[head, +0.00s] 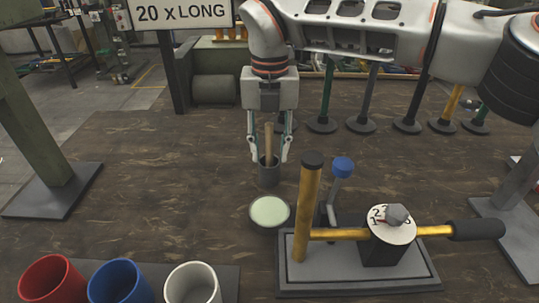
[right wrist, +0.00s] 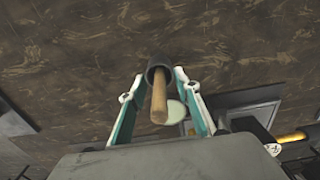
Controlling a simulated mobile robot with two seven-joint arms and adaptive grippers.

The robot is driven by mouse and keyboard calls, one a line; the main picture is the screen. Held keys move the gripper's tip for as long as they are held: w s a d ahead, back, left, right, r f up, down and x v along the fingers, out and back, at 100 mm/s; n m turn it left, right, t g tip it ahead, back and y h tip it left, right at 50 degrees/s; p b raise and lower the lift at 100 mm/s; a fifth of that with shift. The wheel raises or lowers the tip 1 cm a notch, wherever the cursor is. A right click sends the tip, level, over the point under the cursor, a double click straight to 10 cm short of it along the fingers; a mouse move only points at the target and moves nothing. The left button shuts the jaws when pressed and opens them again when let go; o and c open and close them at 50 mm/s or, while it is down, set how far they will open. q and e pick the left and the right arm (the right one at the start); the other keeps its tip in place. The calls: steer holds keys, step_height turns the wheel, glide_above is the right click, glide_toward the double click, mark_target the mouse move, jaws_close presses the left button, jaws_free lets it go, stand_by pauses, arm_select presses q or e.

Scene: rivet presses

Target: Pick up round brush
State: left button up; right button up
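The round brush (head: 268,140) shows as a wooden handle standing upright in a dark grey cylindrical holder (head: 269,175) on the brown table. Its bristle end is hidden inside the holder. My right gripper (head: 269,158) points down from above, with one finger on each side of the handle and holder top. The fingers are open, and gaps show between them and the handle. In the right wrist view, the handle (right wrist: 159,103) and dark holder (right wrist: 158,66) lie between the open fingers (right wrist: 160,80). My left gripper is not in view.
A dark round dish with pale green contents (head: 270,211) sits just in front of the holder. A press with yellow bars (head: 358,262) stands front right. Red (head: 53,281), blue (head: 119,284) and white (head: 192,285) cups stand front left. The table left of the holder is clear.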

mark_target(269, 124)
steer(key=shift+r, duration=0.15)
jaws_close()
step_height(269, 124, up, 10)
steer(key=shift+p, duration=1.05)
